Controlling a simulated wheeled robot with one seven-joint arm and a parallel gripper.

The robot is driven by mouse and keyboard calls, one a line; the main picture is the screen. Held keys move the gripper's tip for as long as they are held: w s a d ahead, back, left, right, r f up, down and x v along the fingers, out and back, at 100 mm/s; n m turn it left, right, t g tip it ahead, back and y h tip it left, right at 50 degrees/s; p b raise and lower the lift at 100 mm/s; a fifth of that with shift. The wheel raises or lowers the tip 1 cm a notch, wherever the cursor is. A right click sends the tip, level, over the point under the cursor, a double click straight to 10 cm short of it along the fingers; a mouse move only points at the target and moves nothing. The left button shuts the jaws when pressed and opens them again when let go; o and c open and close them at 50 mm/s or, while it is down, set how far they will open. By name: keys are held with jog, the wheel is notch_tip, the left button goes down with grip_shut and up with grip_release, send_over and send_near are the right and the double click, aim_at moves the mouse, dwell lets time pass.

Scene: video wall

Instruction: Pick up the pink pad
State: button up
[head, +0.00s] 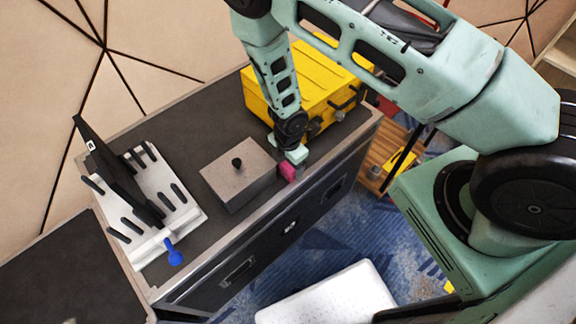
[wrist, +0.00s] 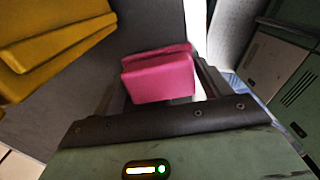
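The pink pad (head: 288,172) is a small block at the front edge of the dark cabinet top, just right of the grey box. In the wrist view the pad (wrist: 158,78) lies between the two fingers of my gripper (wrist: 160,88). A light strip shows between the pad and the right finger, so the fingers look open around it. In the head view my gripper (head: 296,155) points down right at the pad and hides part of it. Contact with the left finger cannot be told.
A grey box with a black knob (head: 237,172) stands just left of the pad. A yellow case (head: 310,80) stands behind my gripper, and shows in the wrist view (wrist: 55,40). A white rack with black pegs (head: 150,200) and a blue-handled item (head: 174,254) are at left.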

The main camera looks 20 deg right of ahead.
jog(key=c, duration=0.3)
jog(key=shift+r, duration=0.15)
jog(key=shift+r, duration=0.25)
notch_tip(320, 180, up, 17)
jog(key=p, duration=1)
jog(key=shift+p, duration=0.35)
jog(key=shift+r, duration=0.1)
jog(key=shift+o, duration=0.9)
